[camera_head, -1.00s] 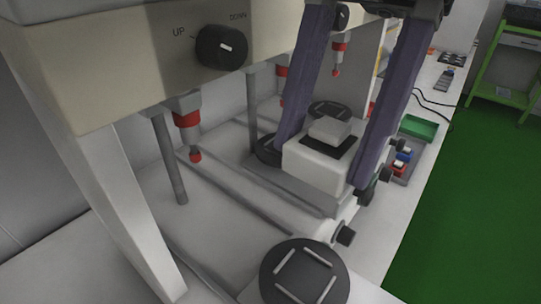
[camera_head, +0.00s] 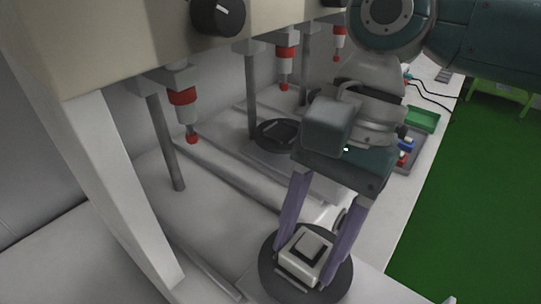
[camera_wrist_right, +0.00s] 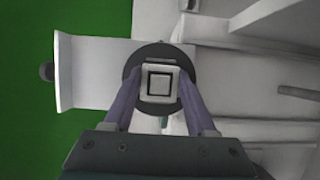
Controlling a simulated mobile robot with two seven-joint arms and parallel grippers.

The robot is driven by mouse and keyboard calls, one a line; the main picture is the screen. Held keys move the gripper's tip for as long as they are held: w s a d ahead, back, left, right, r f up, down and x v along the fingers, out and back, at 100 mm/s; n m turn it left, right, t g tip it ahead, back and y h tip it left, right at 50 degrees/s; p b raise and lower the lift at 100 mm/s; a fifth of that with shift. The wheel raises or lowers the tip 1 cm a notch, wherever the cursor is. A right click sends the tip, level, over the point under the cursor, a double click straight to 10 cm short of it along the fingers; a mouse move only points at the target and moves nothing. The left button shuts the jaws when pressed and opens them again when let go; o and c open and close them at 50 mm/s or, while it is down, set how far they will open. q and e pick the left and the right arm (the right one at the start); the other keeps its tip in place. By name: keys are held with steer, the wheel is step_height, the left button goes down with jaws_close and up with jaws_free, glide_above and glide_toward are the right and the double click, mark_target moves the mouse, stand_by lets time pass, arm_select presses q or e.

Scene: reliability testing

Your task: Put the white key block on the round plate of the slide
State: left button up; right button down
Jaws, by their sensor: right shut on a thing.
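The white key block (camera_head: 302,268), with a dark square outline on its top, is between the purple fingers of my right gripper (camera_head: 311,258). The gripper is shut on it, with one finger on each side. The block is over the middle of the dark round plate (camera_head: 268,275); I cannot tell whether it touches the plate. The right wrist view shows the block (camera_wrist_right: 160,83) near the middle of the plate (camera_wrist_right: 157,51), between the fingers (camera_wrist_right: 160,96). The white slide (camera_wrist_right: 95,75) extends left from under the plate. My left gripper is not in view.
A beige machine housing with a black knob (camera_head: 217,16) stands above. Red-tipped plungers (camera_head: 185,105) and grey posts (camera_head: 163,140) hang beside the arm. Another round plate (camera_head: 277,134) is farther back. A green tray (camera_head: 422,119) is at the right edge of the bench.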

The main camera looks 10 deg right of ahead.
steer(key=shift+c, duration=1.1)
jaws_free()
steer(key=v, duration=1.2)
steer(key=shift+r+p, duration=0.1)
steer(key=shift+p, duration=0.2)
